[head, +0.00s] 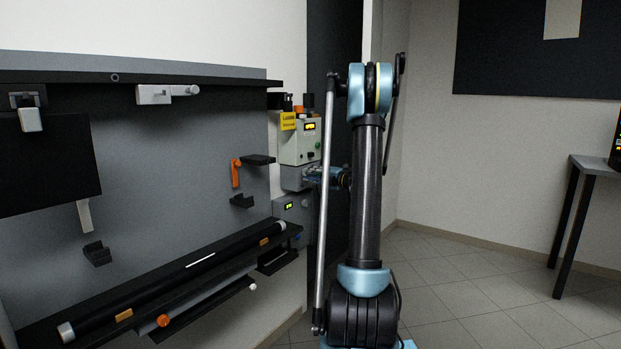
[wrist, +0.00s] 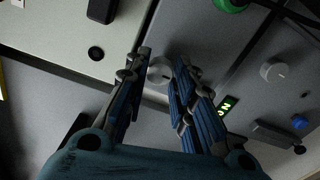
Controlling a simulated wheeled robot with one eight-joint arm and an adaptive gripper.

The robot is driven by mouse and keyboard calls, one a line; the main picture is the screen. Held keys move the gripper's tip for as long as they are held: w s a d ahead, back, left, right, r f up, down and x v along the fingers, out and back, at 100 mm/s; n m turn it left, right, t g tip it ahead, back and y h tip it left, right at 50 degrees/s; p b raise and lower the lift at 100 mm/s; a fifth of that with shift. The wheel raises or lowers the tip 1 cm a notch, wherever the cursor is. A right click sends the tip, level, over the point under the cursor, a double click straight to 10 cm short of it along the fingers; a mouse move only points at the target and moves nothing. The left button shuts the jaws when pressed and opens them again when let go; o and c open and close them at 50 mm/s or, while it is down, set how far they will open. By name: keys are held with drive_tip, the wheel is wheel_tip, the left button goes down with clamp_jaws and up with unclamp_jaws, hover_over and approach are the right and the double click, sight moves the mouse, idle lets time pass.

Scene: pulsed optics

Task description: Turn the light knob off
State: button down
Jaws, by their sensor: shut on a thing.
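In the wrist view a pale round knob (wrist: 158,74) on a grey panel sits between the blue-padded fingers of my gripper (wrist: 161,62). The fingers are closed around it, one on each side, and hide part of its rim. A second grey knob (wrist: 275,70) is on the same panel to the right, clear of the fingers. A lit green display (wrist: 227,105), seen at an angle, seems to read "ON". In the head view my gripper (head: 316,173) is at the stacked control boxes (head: 301,148), and the arm hides part of it and the knobs.
In the head view a grey wall board (head: 185,150) with holders and a long black tube (head: 180,275) is on the left.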

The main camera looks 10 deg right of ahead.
drive_tip(key=shift+f+n, duration=0.1)
drive_tip(key=shift+n, duration=0.4)
drive_tip(key=c, duration=1.3)
unclamp_jaws()
drive_tip(key=shift+c, duration=0.2)
drive_tip(key=v, duration=1.2)
drive_tip(key=shift+w, duration=0.1)
